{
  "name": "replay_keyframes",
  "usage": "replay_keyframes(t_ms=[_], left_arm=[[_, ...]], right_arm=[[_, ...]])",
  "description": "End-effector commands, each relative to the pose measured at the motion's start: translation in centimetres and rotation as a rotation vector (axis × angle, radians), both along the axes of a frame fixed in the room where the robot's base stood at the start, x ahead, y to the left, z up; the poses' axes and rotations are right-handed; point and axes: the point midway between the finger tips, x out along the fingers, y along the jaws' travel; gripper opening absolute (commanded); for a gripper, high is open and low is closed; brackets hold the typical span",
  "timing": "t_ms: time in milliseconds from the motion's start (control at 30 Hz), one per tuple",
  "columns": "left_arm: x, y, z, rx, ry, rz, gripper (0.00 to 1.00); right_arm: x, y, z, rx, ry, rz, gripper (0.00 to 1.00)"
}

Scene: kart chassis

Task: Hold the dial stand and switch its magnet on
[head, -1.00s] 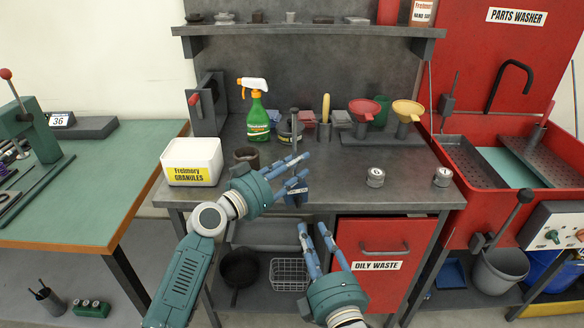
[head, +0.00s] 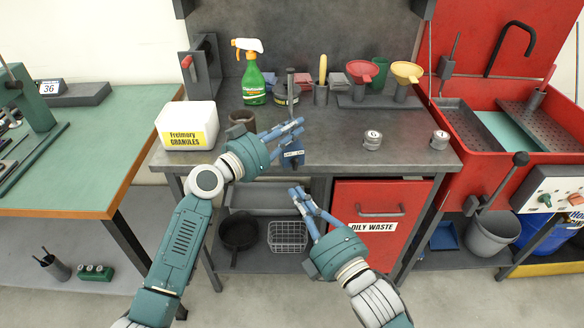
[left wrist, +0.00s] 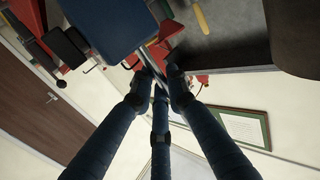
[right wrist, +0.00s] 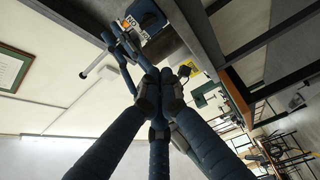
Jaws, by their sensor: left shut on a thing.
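The dial stand shows in the head view as a blue magnet base (head: 293,160) with a pale label and a thin grey post (head: 290,90). It is at the front edge of the grey workbench. My left gripper (head: 298,137) is shut on the stand's post, above the base. In the left wrist view the blue base (left wrist: 110,22) lies beyond the fingertips. My right gripper (head: 305,202) is below the bench's front edge, its fingertips drawn together with nothing between them. It is apart from the base, which also shows in the right wrist view (right wrist: 147,14). The switch position cannot be read.
A brown cup (head: 242,119), a white granules tub (head: 187,126) and a green spray bottle (head: 252,82) stand left of the stand. Two small round weights (head: 373,140) stand to the right. The red oily waste bin (head: 380,215) is under the bench.

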Motion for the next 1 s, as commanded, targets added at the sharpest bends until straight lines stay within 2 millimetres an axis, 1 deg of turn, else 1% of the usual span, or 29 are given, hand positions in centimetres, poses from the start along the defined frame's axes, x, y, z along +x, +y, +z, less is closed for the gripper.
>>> replay_keyframes(t_ms=[200, 333, 467, 600, 767, 833, 900, 1000], left_arm=[[0.1, 0.1, 0.0, 0.001, -0.001, 0.002, 0.00], [0.0, 0.1, 0.0, 0.001, -0.001, 0.002, 0.00], [0.0, 0.1, 0.0, 0.001, -0.001, 0.002, 0.00], [0.0, 0.1, 0.0, 0.001, -0.001, 0.002, 0.00], [0.1, 0.1, 0.0, 0.001, -0.001, 0.002, 0.00], [0.1, 0.1, 0.0, 0.001, -0.001, 0.002, 0.00], [0.1, 0.1, 0.0, 0.001, -0.001, 0.003, 0.00], [0.1, 0.1, 0.0, 0.001, -0.001, 0.003, 0.00]], right_arm=[[-0.1, 0.1, -0.3, 0.001, 0.008, 0.069, 0.00], [0.9, 0.7, -0.2, 0.005, 0.008, 0.073, 0.00], [2.9, 2.1, 0.1, 0.005, 0.007, 0.072, 0.00], [5.5, 3.8, 0.2, 0.005, 0.008, 0.071, 0.00], [8.2, 5.6, 0.4, 0.005, 0.010, 0.073, 0.00], [8.4, 4.1, -0.1, -0.004, 0.010, 0.071, 0.00], [8.6, 3.1, -0.2, -0.003, 0.010, 0.071, 0.00], [8.8, 2.3, -0.4, -0.002, 0.010, 0.072, 0.00]])
